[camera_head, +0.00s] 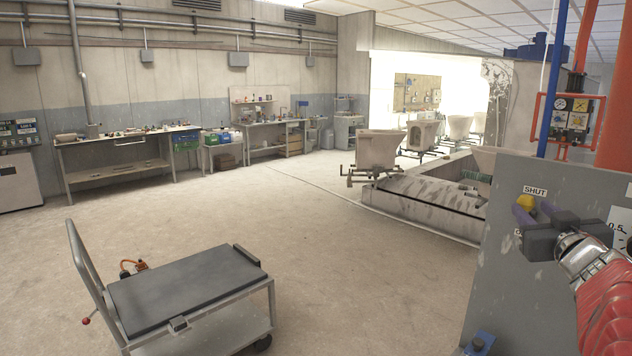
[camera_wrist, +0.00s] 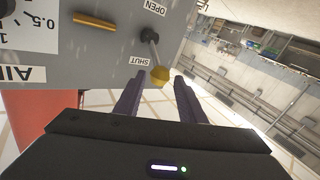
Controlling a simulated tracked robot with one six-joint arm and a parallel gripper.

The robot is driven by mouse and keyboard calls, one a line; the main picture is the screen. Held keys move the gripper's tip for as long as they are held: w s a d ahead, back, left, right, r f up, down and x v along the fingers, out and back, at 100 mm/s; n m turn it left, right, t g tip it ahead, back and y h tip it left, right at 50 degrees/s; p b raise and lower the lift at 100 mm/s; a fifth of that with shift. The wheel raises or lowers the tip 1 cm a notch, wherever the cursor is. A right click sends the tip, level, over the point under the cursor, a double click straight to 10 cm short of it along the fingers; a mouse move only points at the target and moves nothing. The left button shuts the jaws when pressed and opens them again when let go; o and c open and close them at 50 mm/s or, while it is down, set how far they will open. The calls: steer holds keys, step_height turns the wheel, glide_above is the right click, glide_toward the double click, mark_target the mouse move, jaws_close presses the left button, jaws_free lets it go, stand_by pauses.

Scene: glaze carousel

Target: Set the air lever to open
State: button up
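The air lever ends in a yellow knob (camera_wrist: 160,75) on a thin arm from a black pivot (camera_wrist: 149,35) on the grey panel (camera_wrist: 110,65). The knob lies beside the SHUT label (camera_wrist: 137,61), away from the OPEN label (camera_wrist: 156,8). The knob also shows in the head view (camera_head: 526,201), just below the SHUT label there. My gripper (camera_wrist: 159,78) is open, its two purple fingers apart, with the knob at the gap between their tips. I cannot tell whether a finger touches it. In the head view my gripper (camera_head: 532,206) covers the pivot.
A yellow bar (camera_wrist: 95,21) and a round gauge (camera_wrist: 20,18) are on the same panel. A red pipe (camera_head: 617,85) and a control box (camera_head: 570,118) stand behind it. A grey cart (camera_head: 187,285) stands on the open floor. Workbenches (camera_head: 125,140) line the far wall.

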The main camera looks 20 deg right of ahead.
steer(key=x, duration=0.8)
steer(key=shift+w, duration=0.2)
steer(key=shift+d, duration=0.1)
jaws_close()
